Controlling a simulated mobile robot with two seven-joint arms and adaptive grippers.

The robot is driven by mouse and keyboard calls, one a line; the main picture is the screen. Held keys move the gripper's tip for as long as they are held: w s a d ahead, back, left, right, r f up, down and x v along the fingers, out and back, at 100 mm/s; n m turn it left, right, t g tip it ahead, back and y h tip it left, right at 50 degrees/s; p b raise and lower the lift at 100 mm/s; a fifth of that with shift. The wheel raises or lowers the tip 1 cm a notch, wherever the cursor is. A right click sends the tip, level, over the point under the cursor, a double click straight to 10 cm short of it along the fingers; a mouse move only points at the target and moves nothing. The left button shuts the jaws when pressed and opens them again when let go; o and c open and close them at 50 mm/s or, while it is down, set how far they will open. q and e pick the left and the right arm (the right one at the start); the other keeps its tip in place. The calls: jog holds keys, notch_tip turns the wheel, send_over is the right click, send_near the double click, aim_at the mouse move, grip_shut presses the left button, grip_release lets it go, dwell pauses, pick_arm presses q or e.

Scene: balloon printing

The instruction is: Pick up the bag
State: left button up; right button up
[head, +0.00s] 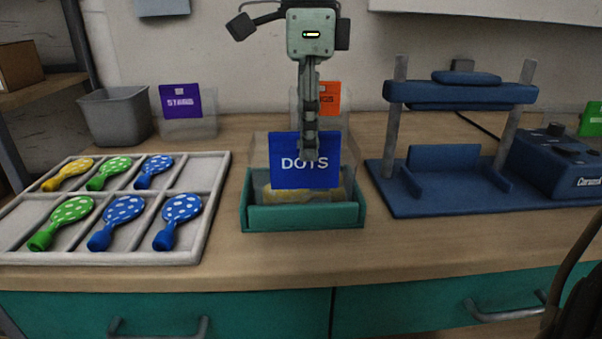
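The bag (287,172) is clear with a blue label reading DOTS. It stands upright in a small green open tray (303,219) in the middle of the table, with something yellowish low inside it. My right gripper (309,154) points straight down from above, its body at the top of the view. The near finger overlaps the middle of the label. I see the fingers edge-on, so the far finger is hidden and I cannot tell whether they touch or pinch the bag. My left gripper is not in view.
A balloon tray (217,201) with several dotted balloons lies left. A grey bin (115,117) and a purple-labelled bag (181,103) stand behind it. An orange-labelled bag (328,96) stands behind the DOTS bag. A blue press (443,157) stands right. Bare table lies in front of the green tray.

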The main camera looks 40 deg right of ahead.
aim_at(305, 187)
jog(key=shift+w+a+f, duration=0.1)
jog(key=shift+f, duration=2.25)
grip_shut()
